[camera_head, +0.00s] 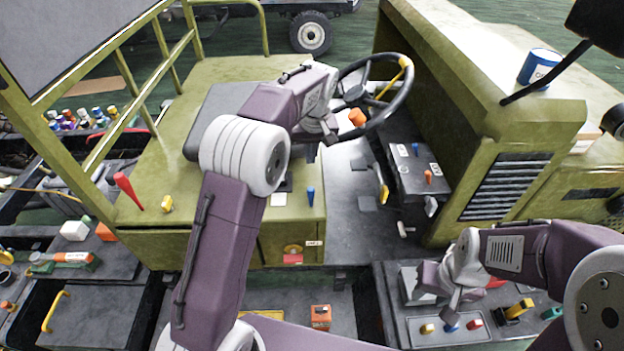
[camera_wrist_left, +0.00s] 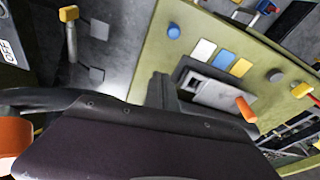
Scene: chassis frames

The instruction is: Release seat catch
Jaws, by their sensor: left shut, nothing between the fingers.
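The black seat (camera_head: 212,112) lies on the green deck, partly hidden behind my left arm. My left gripper (camera_head: 329,136) is shut and empty, over the seat's right side and left of the steering wheel. In the left wrist view, a dark form fills the lower middle. Beyond it are a grey recessed plate (camera_wrist_left: 212,92) and an orange handle (camera_wrist_left: 245,108) on the green panel. I cannot tell which part is the seat catch. My right gripper (camera_head: 452,303) is low over a grey control panel at the lower right; its finger opening is unclear.
The steering wheel (camera_head: 398,95) with an orange knob (camera_head: 357,117) is close to my left gripper. A blue can (camera_head: 540,68) stands on the hood. The grey floor (camera_head: 350,235) is mostly open.

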